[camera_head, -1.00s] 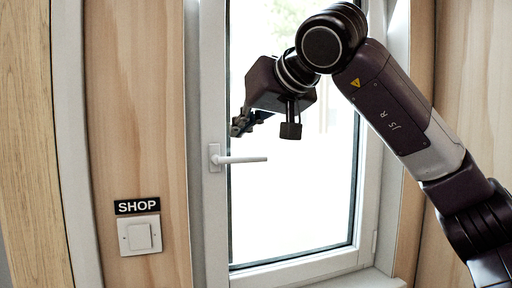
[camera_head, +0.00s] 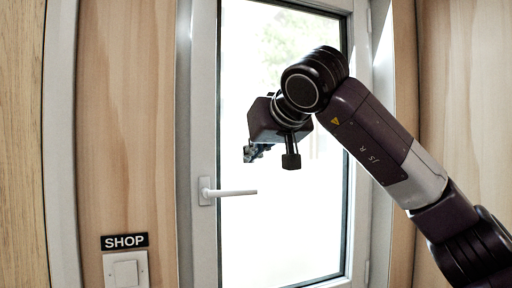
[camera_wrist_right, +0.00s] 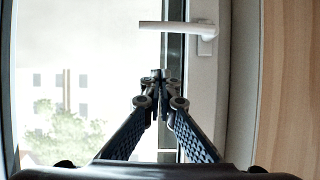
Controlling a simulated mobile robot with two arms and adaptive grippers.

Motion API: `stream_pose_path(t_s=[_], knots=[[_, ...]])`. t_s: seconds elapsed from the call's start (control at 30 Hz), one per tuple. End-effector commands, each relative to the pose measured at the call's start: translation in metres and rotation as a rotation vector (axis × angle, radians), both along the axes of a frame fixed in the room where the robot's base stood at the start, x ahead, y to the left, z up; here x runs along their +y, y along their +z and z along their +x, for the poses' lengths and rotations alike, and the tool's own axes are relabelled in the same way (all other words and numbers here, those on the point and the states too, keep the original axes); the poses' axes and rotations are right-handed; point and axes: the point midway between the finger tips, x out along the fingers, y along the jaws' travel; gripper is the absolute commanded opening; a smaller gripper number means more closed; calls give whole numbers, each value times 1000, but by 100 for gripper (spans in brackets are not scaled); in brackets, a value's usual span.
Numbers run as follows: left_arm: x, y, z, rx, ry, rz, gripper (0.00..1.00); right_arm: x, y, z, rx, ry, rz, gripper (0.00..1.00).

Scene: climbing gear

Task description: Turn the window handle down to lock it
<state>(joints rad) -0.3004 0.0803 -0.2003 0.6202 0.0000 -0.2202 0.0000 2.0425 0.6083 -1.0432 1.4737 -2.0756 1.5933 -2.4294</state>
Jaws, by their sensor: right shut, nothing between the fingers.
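The white window handle (camera_head: 228,193) sits on the left side of the window frame in the head view, its lever horizontal and pointing right over the glass. It also shows in the right wrist view (camera_wrist_right: 178,26), near the top, with its lever pointing left. My right gripper (camera_head: 250,153) is above the lever and apart from it in the head view. In the right wrist view its fingertips (camera_wrist_right: 159,76) are together and empty, with the lever beyond them. The window (camera_head: 290,215) looks closed in its white frame. My left gripper is not in view.
A SHOP sign (camera_head: 124,241) and a white wall switch (camera_head: 125,269) are on the wooden wall left of the window. My right arm crosses the right side of the window. The space around the lever looks free.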

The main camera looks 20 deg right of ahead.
Motion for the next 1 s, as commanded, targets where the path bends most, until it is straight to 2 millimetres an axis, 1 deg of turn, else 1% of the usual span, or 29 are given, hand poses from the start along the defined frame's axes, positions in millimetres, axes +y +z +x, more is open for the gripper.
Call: stream_pose_path(t_s=[0.03, 0.1, 0.23, 0.33, 0.53, 0.7, 1.0], knots=[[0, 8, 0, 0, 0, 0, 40, 1, -4, 11, 7, 0, 0, 0], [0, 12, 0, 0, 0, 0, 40, 1, -11, 25, 6, -1, 0, 0], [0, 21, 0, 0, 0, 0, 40, 2, -23, 48, 5, 0, 0, 0], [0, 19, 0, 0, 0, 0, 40, 2, -39, 42, 2, 1, -2, 0], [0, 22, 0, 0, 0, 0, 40, 2, -56, 38, 1, 0, 1, 0], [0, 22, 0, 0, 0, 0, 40, 2, -61, 37, 0, 0, 1, 0], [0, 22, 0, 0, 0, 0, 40, 2, -61, 37, 0, -1, 2, 0]])
